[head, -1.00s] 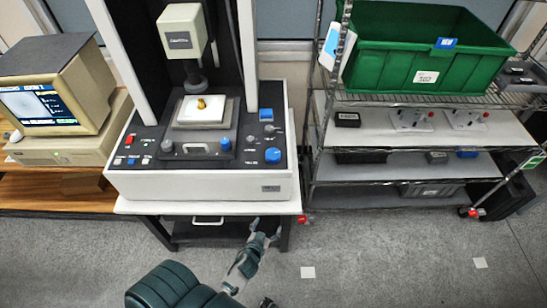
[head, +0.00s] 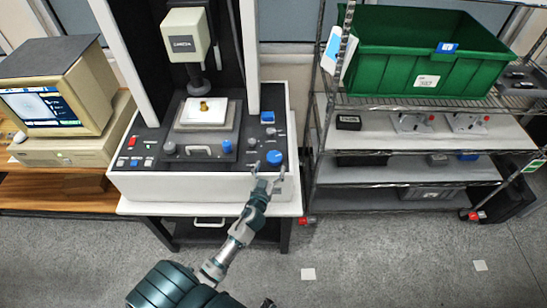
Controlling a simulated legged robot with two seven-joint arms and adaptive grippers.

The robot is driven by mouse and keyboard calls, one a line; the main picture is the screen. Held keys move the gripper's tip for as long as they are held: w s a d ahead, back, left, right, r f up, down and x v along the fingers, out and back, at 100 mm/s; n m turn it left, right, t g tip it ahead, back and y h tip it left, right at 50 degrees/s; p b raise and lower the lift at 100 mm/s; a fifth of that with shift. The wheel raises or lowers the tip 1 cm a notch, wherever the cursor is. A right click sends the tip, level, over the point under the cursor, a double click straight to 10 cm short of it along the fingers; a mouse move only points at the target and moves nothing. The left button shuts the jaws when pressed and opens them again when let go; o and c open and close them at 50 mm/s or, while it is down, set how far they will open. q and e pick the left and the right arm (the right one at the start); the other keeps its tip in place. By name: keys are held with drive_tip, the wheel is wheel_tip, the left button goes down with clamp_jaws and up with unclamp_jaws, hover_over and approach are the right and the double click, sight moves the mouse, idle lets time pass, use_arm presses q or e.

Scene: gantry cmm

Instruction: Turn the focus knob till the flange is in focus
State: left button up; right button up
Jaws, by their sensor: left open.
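The gantry machine (head: 190,184) stands on a white table, with a large blue knob (head: 275,157) at the right of its dark control panel. I cannot read the panel labels, so I cannot tell which knob is marked focus. A small gold flange (head: 203,106) sits on the white stage plate under the camera head (head: 185,36). My left gripper (head: 268,172) is open and empty, its two fingers pointing up at the panel's front edge, just below the blue knob. Contact cannot be made out. The monitor (head: 38,108) shows a pale round shape, too small to judge its sharpness.
Smaller knobs (head: 227,146) and buttons sit on the panel left of the large knob. A wire shelf rack with a green crate (head: 425,75) stands close on the right.

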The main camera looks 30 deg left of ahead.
sight(272, 162)
use_arm(q)
drive_tip(key=x, duration=0.5)
drive_tip(key=shift+c, duration=0.2)
drive_tip(key=c, duration=1.1)
